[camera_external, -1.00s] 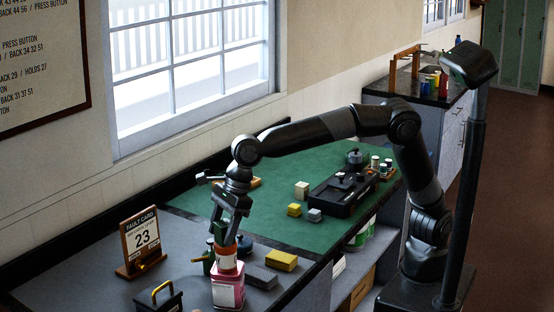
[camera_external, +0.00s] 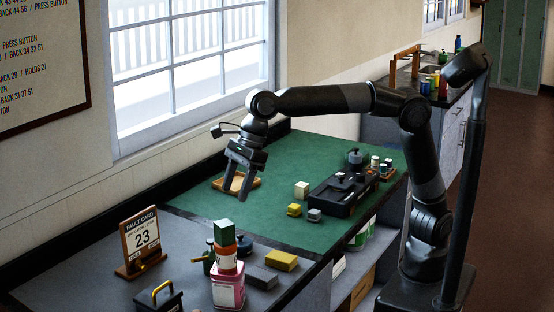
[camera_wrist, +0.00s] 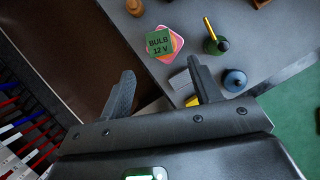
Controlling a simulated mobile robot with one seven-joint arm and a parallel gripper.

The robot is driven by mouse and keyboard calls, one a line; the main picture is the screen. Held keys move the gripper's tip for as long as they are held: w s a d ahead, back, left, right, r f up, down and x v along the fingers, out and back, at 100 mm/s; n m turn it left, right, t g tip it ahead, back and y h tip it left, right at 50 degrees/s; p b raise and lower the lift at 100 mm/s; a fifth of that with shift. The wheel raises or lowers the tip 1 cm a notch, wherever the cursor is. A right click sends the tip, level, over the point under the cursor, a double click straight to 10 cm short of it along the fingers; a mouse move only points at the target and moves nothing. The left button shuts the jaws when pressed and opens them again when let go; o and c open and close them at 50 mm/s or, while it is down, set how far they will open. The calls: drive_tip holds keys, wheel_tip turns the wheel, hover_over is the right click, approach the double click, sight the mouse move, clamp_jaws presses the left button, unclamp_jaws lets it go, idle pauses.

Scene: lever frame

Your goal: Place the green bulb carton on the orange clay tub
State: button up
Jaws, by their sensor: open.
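The green bulb carton (camera_external: 224,232) sits upright on top of the orange clay tub (camera_external: 227,256). The tub stands on a pink container (camera_external: 228,291) with a white upper part on the grey bench. In the wrist view the carton (camera_wrist: 160,42) shows "BULB 12 V" on its top, with orange and pink edges below it. My gripper (camera_external: 238,194) is open and empty, above and to the right of the carton, apart from it. Its two spread fingers also show in the wrist view (camera_wrist: 162,78), with nothing between them.
A fault card stand (camera_external: 140,242) is at left, with a black box with a yellow handle (camera_external: 159,298) in front. A yellow block (camera_external: 281,261), a grey block (camera_external: 260,278) and a blue pot (camera_external: 244,245) stand close by. The green mat (camera_external: 260,225) has free room.

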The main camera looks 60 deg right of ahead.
drive_tip(key=w+d+n+t, duration=0.2)
drive_tip(key=d+n, duration=0.8)
drive_tip(key=d, duration=2.1)
drive_tip(key=s+d+f+n+t+h, duration=0.1)
drive_tip(key=s+d+f+n+h, duration=0.1)
drive_tip(key=s+d+f+n, duration=0.4)
drive_tip(key=s+d+f+n+h, duration=0.2)
drive_tip(key=s+d+f+n, duration=0.4)
drive_tip(key=s+d, duration=0.3)
drive_tip(key=d, duration=0.4)
drive_tip(key=shift+d+t, duration=0.2)
drive_tip(key=shift+t, duration=0.2)
